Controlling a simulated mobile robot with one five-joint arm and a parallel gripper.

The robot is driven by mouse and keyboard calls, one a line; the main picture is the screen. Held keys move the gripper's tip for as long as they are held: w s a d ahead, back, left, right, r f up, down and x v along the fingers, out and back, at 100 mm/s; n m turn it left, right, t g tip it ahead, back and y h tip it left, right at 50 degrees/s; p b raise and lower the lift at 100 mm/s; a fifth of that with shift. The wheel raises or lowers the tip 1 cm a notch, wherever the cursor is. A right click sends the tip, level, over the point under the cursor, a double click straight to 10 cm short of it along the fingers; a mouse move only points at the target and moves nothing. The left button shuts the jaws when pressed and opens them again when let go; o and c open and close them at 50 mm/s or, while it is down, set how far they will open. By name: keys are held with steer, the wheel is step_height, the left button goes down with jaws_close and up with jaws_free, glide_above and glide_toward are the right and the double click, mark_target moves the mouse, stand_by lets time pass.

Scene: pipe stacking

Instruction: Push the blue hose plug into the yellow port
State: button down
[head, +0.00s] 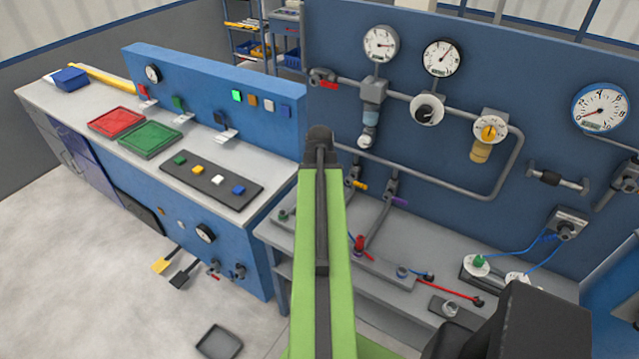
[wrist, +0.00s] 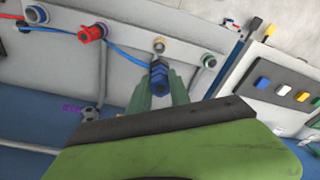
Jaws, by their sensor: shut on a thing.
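The blue hose plug (wrist: 159,76) is held between the green fingers of my gripper (wrist: 159,72), which are shut on it in the wrist view. The yellow port (wrist: 159,45), a round fitting with a yellowish ring, is on the grey rail just beyond the plug tip. The plug points roughly toward it, and a small gap appears between them. A blue hose (wrist: 122,54) runs from the plug to the left. In the head view, my green arm hides the gripper, plug and yellow port.
A red plug (wrist: 92,33) sits on the rail left of the yellow port; it also shows in the head view (head: 360,243). Another port (wrist: 209,61) is on the right. A purple-handled valve (head: 398,201) and pipes stand behind the bench.

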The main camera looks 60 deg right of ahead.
steer(key=shift+w+f+b, duration=0.2)
steer(key=shift+f+b, duration=0.05)
steer(key=shift+b, duration=0.45)
step_height(320, 180, down, 8)
steer(key=b, duration=0.8)
steer(key=shift+f, duration=0.25)
steer(key=shift+f+b, duration=0.2)
steer(key=shift+b, duration=0.25)
steer(key=shift+f+b, duration=0.4)
steer(key=shift+f, duration=0.2)
steer(key=shift+f+b, duration=0.3)
steer(key=shift+b, duration=0.2)
steer(key=shift+f+b, duration=0.55)
steer(key=shift+a, duration=0.1)
